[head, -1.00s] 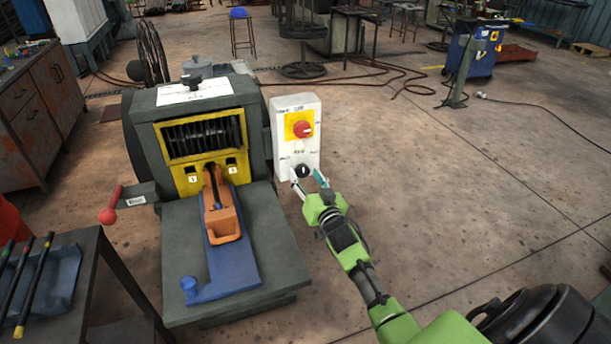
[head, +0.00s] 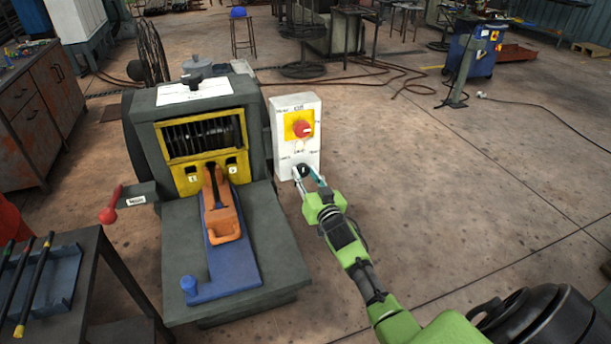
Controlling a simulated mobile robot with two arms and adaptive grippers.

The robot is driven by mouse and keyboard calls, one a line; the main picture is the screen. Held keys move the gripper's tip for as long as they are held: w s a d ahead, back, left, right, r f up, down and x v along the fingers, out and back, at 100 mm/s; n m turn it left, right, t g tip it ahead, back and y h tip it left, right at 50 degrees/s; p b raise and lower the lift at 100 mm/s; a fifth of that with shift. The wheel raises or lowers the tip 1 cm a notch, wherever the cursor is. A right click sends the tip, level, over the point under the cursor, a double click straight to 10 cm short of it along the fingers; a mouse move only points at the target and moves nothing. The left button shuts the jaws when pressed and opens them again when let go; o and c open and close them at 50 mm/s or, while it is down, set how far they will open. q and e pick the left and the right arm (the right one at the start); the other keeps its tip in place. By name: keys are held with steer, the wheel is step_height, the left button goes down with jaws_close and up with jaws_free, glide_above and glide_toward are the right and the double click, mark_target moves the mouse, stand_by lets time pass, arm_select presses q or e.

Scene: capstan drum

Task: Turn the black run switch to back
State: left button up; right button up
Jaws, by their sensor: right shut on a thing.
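The black run switch (head: 303,170) is a small round knob low on the white control box (head: 284,128). My right gripper (head: 308,175) is at the knob, its fingers on either side of it and shut on it. The fingers partly hide the knob, and I cannot read which way it points. A red rotary switch (head: 302,129) on a yellow plate sits above it on the same box. My left gripper is not in the head view.
The grey drum machine (head: 236,250) stands left of the box, with an orange clamp (head: 222,222) on a blue slide and a red-knobbed lever (head: 108,215). A dark table with rods (head: 34,285) is at the lower left.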

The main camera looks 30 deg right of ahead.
steer(key=n, duration=0.4)
steer(key=shift+n, duration=0.4)
steer(key=shift+a+n+b, duration=0.1)
steer(key=shift+n+b, duration=0.35)
steer(key=shift+n, duration=1.65)
steer(key=o, duration=1.1)
steer(key=shift+s, duration=0.1)
steer(key=v, duration=1.1)
steer(key=shift+s+a, duration=0.2)
steer(key=shift+s, duration=0.2)
